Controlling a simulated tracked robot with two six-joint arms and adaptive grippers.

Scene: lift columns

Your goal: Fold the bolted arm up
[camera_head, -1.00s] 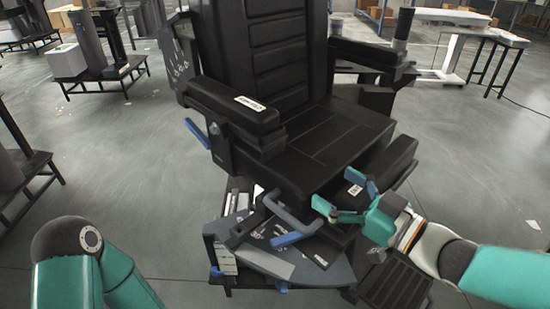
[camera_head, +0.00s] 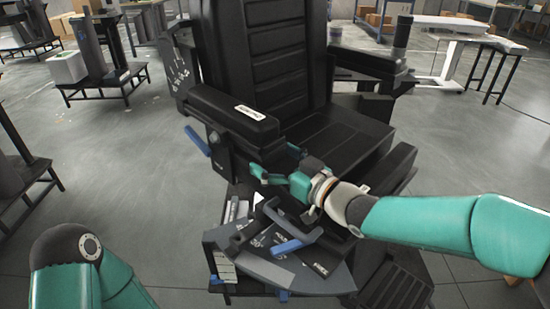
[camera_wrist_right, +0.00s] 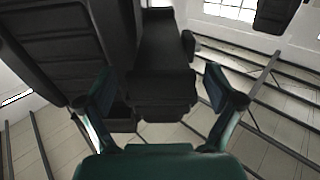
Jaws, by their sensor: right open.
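The black seat (camera_head: 330,135) has a black armrest (camera_head: 232,112) with a white label on the picture's left. My right gripper (camera_head: 275,163) is open and empty, just below and to the right of that armrest's front end. In the right wrist view my open fingers (camera_wrist_right: 160,92) are spread either side of a dark padded block (camera_wrist_right: 163,55), which looks like the armrest and lies beyond the fingertips. I cannot see any contact. A blue lever (camera_head: 197,141) shows below the armrest's outer side. Only a teal link of my left arm shows; its gripper is out of view.
A second armrest (camera_head: 365,62) with an upright stick (camera_head: 402,38) is on the seat's far right. Blue-handled bars (camera_head: 293,246) lie on the grey base plate (camera_head: 290,270). The black footrest (camera_head: 400,290) is at lower right. Open floor (camera_head: 110,190) lies left.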

